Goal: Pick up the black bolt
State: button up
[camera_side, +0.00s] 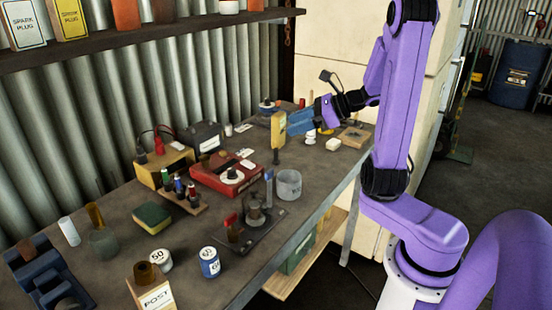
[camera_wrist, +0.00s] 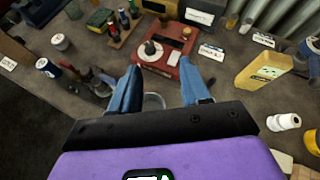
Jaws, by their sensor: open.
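No item shows clearly enough to be named the black bolt for certain. A small dark upright piece (camera_wrist: 150,48) stands on a pale round base on the red case (camera_wrist: 145,65) in the wrist view; I cannot tell if it is the bolt. The red case also shows mid-bench in the side view (camera_side: 205,181). My gripper (camera_wrist: 160,82), with blue fingers, is open and empty above the bench, its fingers spread with the red case beyond them. In the side view my gripper (camera_side: 297,123) is at the far part of the bench, partly behind the yellow container.
A yellow container (camera_wrist: 263,70) stands right of my fingers in the wrist view. A grey cup (camera_side: 289,185) and a dark vise-like fixture (camera_side: 254,215) stand near the bench's front edge. A shelf (camera_side: 150,32) runs above the back. Small bare patches lie between items.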

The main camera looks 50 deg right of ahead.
jog(key=s+d+m+t+h, duration=0.25)
jog(key=d+m+h, duration=0.25)
jog(key=d+m, duration=0.25)
send_near(276, 161)
jog(key=shift+n, duration=0.35)
jog(key=x, duration=0.3)
jog(key=r+x, duration=0.1)
jog(key=x, duration=0.2)
jog(key=r+x, duration=0.1)
jog(key=x, duration=0.2)
jog(key=shift+w+d+f, duration=0.15)
jog(key=shift+w+d, duration=0.15)
jog(key=shift+w, duration=0.4)
jog(key=shift+c, duration=0.4)
grip_shut()
